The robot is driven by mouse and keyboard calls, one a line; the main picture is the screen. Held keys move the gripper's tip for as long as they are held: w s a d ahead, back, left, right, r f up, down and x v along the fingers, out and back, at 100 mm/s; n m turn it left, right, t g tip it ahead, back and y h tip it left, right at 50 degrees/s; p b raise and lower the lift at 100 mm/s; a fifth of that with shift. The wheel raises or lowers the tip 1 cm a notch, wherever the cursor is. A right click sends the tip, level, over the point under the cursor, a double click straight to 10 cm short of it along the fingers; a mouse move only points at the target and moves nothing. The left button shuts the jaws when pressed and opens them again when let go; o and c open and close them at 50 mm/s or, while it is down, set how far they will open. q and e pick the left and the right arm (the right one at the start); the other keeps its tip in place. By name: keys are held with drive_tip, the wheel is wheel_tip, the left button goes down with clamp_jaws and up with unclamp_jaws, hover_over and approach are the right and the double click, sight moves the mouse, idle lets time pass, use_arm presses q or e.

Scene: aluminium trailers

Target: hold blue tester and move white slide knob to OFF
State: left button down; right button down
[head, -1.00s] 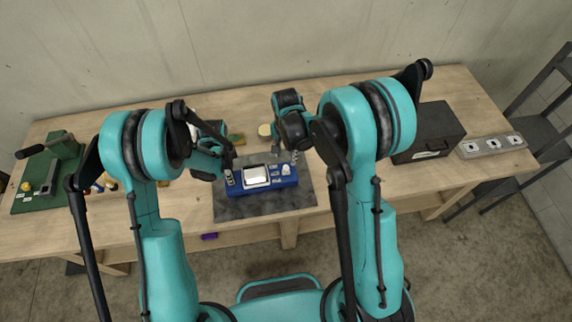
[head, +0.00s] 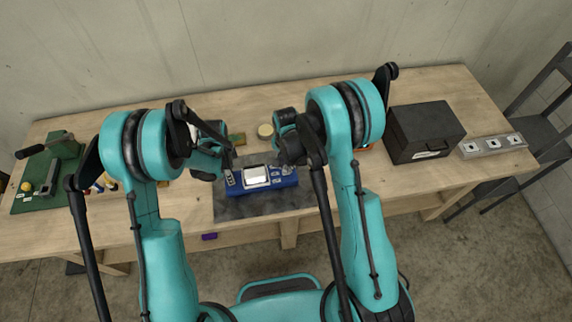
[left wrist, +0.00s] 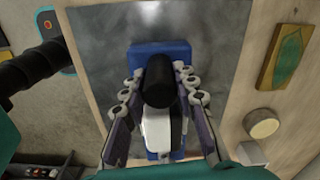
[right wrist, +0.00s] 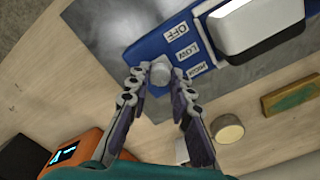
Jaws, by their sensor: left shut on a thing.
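The blue tester (head: 262,188) lies on a dark grey mat, with a white-framed screen on top. My left gripper (head: 230,172) is at its left end, shut on it. In the left wrist view, the fingers (left wrist: 162,108) flank a black rounded part that hides much of the tester (left wrist: 160,48). In the right wrist view, the white slide knob (right wrist: 160,72) sits near the OFF, LOW and HIGH labels, closer to LOW and HIGH than to OFF (right wrist: 176,31). My right gripper (right wrist: 158,92) is open, its fingers spread on either side of the knob; contact is unclear.
The grey mat (head: 235,211) lies on the wooden table (head: 350,192). A round cream disc (head: 265,131) and a green-topped block (right wrist: 290,95) lie behind the tester. A black case (head: 425,132) and a grey socket strip (head: 492,146) stand right; a green vice board (head: 35,180) is left.

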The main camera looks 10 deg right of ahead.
drive_tip(key=shift+s, duration=1.6)
drive_tip(key=c, duration=1.3)
unclamp_jaws()
drive_tip(key=shift+w, duration=0.1)
wheel_tip(320, 180, up, 12)
use_arm(q)
drive_tip(key=c, duration=1.1)
unclamp_jaws()
